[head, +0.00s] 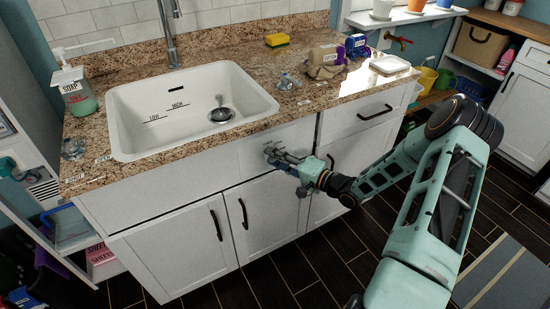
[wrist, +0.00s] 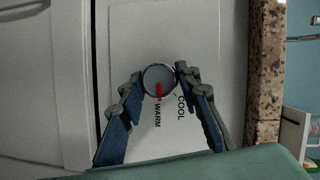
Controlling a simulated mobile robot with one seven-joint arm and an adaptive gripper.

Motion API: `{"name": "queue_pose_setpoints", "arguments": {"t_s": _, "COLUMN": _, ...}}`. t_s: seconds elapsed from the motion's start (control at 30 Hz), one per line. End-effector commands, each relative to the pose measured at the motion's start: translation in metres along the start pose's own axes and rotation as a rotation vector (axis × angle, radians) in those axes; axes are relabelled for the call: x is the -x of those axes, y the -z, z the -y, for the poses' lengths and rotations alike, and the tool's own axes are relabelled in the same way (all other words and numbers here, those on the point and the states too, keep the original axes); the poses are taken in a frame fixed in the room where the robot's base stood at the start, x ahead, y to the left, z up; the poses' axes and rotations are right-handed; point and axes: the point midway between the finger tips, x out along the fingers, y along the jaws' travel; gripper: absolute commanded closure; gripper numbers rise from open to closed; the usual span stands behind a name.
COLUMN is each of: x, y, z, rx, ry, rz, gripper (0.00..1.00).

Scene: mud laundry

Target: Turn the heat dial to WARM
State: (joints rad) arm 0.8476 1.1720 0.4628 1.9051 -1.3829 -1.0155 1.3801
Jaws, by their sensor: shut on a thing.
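The heat dial (wrist: 158,79) is a round grey knob with a red pointer mark, set on a white panel in the wrist view. Its red mark points down in that view, at the WARM label (wrist: 157,115). The COOL label (wrist: 181,107) is printed to the right of WARM. My gripper (head: 274,156) reaches the cabinet front below the sink's right side. In the wrist view, one finger lies on each side of the knob, shut on it. In the head view the dial is mostly hidden by the fingers.
The granite counter (head: 215,55) overhangs just above my gripper. A white sink (head: 190,97) is set in it. Cabinet doors with dark handles are below, and a drawer (head: 358,116) is to the right. The dark floor in front is mostly clear, with a striped mat (head: 505,275) at right.

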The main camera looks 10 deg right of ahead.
Motion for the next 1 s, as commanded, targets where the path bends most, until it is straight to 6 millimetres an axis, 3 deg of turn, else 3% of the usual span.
{"name": "queue_pose_setpoints", "arguments": {"t_s": 0.4, "x": -0.0003, "y": 0.0007, "z": -0.0012, "rx": -0.175, "ry": 0.075, "rz": 0.004, "gripper": 0.94}}
{"name": "queue_pose_setpoints", "arguments": {"t_s": 0.97, "x": -0.0003, "y": 0.0012, "z": -0.0006, "rx": -0.2, "ry": 0.085, "rz": 0.004, "gripper": 0.94}}
{"name": "queue_pose_setpoints", "arguments": {"t_s": 1.0, "x": -0.0003, "y": 0.0012, "z": -0.0005, "rx": -0.2, "ry": 0.085, "rz": 0.004, "gripper": 0.65}}
